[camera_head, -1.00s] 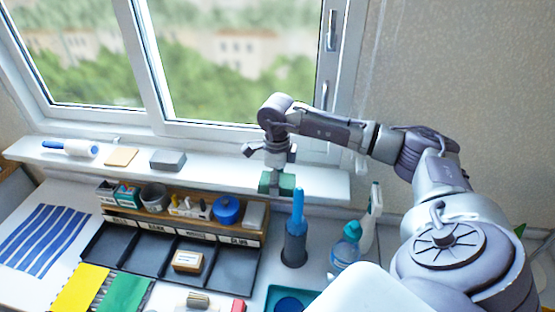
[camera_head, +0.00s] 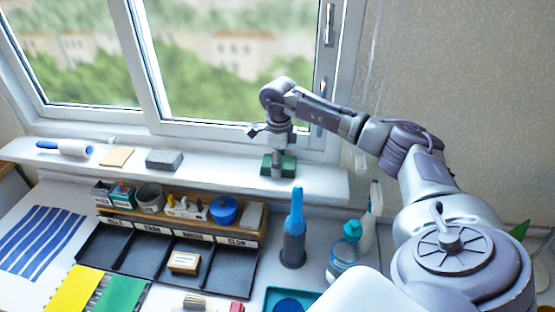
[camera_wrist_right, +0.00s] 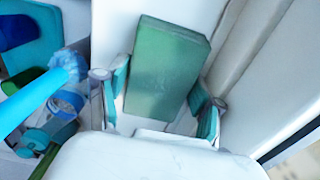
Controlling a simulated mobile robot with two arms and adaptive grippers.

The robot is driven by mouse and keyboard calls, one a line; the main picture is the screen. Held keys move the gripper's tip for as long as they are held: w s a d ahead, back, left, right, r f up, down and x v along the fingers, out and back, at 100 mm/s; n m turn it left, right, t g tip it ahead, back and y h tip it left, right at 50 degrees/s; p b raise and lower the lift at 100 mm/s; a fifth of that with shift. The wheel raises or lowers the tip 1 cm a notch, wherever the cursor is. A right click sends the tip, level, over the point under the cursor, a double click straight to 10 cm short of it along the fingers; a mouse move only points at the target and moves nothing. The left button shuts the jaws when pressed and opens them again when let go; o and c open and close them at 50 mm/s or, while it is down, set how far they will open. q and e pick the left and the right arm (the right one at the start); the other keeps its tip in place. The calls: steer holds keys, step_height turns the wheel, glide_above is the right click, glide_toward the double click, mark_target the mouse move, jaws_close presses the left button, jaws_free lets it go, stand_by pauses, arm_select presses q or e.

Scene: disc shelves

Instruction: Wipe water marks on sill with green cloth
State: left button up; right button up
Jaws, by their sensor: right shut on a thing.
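My right gripper (camera_head: 278,160) is above the right part of the white sill (camera_head: 215,176), below the window. It is shut on the green cloth (camera_head: 288,168), which looks like a thick folded block and appears to rest on the sill. In the right wrist view the green cloth (camera_wrist_right: 165,70) lies between the two teal-padded fingers of my right gripper (camera_wrist_right: 160,103). No water marks can be made out on the sill. The surface under the cloth is hidden. My left gripper is not in view.
A white roller (camera_head: 70,148), a tan pad (camera_head: 116,157) and a grey block (camera_head: 164,160) sit on the sill's left part. Below stand an organiser (camera_head: 180,226), a blue-topped brush (camera_head: 295,225) and spray bottles (camera_head: 344,255). The sill between grey block and cloth is clear.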

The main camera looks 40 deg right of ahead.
steer(key=shift+w+d, duration=0.1)
steer(key=shift+r, duration=0.15)
steer(key=shift+r+p, duration=0.6)
steer(key=shift+r, duration=0.05)
steer(key=shift+r+p, duration=1.65)
steer(key=shift+r, duration=0.65)
steer(key=shift+r+p, duration=1.25)
steer(key=shift+r, duration=0.3)
steer(key=shift+f, duration=0.1)
